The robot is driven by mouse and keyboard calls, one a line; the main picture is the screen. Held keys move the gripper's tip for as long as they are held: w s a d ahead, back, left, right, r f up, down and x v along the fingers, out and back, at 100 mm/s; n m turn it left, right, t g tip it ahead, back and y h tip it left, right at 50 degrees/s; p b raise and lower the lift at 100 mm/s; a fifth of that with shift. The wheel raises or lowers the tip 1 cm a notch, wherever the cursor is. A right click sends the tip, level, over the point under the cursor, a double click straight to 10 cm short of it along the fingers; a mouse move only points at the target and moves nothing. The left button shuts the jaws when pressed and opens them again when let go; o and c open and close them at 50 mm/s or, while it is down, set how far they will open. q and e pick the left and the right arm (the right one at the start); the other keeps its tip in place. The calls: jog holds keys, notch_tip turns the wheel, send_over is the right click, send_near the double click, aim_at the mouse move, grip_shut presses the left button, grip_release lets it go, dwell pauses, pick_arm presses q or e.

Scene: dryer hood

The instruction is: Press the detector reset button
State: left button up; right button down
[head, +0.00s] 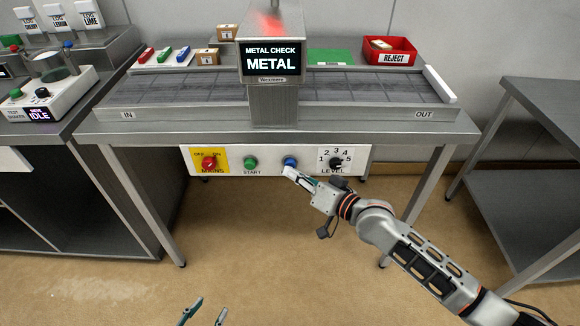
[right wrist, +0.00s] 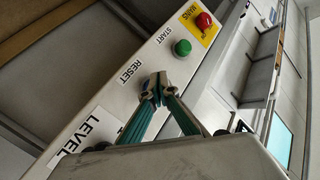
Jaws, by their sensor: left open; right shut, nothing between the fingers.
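The blue reset button (head: 290,161) is on the white control panel (head: 228,172) under the conveyor. My right gripper (head: 289,173) is shut and empty, its fingertips at the button's lower edge in the head view. In the right wrist view the shut fingertips (right wrist: 155,88) are beside the RESET label (right wrist: 131,73) and hide the button. I cannot tell whether they touch it. The detector (head: 272,62) reads "METAL CHECK METAL", with a red light on top. My left gripper (head: 205,314) is open and empty at the bottom edge, far from the panel.
The panel also has a red mains switch (head: 208,163), a green start button (head: 250,163) and a black level knob (head: 336,163). Counters stand at left and right. The floor in front is clear.

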jog(key=shift+w, duration=0.5)
dwell(0.4)
jog(key=shift+r, duration=0.1)
jog(key=shift+s+p, duration=0.6)
jog(key=shift+s, duration=0.65)
